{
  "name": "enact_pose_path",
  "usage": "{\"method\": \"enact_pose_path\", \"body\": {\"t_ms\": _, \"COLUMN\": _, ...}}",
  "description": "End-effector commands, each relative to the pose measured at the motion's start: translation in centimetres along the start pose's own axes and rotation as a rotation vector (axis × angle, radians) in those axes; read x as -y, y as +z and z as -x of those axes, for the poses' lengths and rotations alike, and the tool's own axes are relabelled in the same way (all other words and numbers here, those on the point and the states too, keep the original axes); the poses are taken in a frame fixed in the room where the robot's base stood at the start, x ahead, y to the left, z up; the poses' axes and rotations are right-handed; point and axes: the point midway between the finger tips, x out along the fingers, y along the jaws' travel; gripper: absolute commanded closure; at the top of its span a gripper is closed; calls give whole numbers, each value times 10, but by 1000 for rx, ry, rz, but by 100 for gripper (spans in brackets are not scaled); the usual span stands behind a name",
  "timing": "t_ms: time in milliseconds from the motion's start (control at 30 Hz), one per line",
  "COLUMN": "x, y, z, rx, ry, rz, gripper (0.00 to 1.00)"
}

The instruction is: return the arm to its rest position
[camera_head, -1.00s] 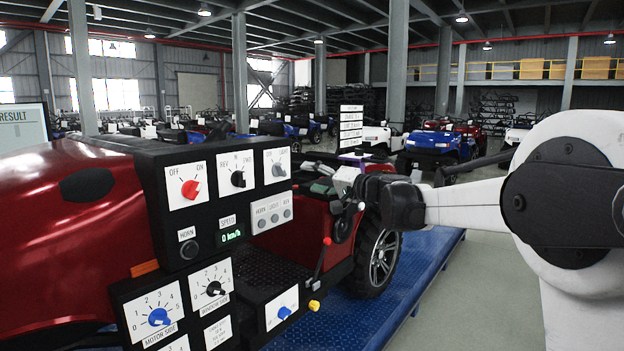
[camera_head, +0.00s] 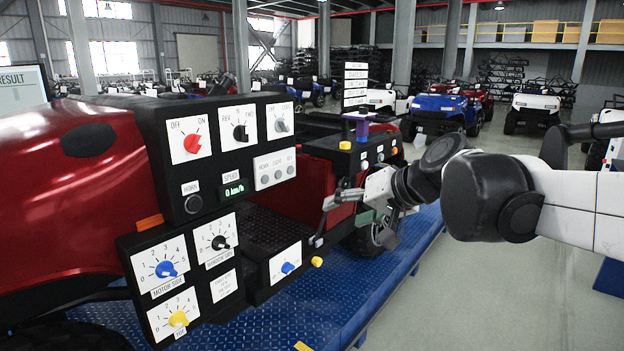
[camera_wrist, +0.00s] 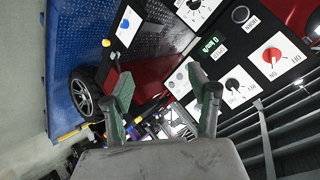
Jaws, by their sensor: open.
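My gripper (camera_head: 350,208) is in front of the red vehicle's right side in the head view, with my white and black arm reaching in from the right. In the wrist view its two green-padded fingers (camera_wrist: 164,105) stand apart with nothing between them. The red vehicle (camera_head: 70,185) carries a black control panel (camera_head: 218,110) with a red-knob switch (camera_head: 192,143), black-knob selectors and a speed display (camera_head: 233,188) reading 0 km/h. The fingers appear apart from the panel. The gripper partly hides the vehicle's wheel in the head view.
The vehicle stands on a blue platform (camera_head: 335,312). Open grey floor (camera_head: 500,290) lies to its right. A signpost (camera_head: 356,85) and a small box with buttons stand behind my gripper. A blue vehicle (camera_head: 440,107) and a white vehicle (camera_head: 537,103) are parked farther back.

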Motion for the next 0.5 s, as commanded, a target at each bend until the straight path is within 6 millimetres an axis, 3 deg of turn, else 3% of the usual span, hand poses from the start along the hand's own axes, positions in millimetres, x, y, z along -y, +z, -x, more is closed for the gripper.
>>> {"method": "enact_pose_path", "body": {"t_ms": 100, "x": -19, "y": 45, "z": 21, "rx": 28, "ry": 92, "rz": 31, "gripper": 44}}
{"method": "enact_pose_path", "body": {"t_ms": 500, "x": -98, "y": 181, "z": 83, "rx": 91, "ry": 411, "rz": 136, "gripper": 44}}
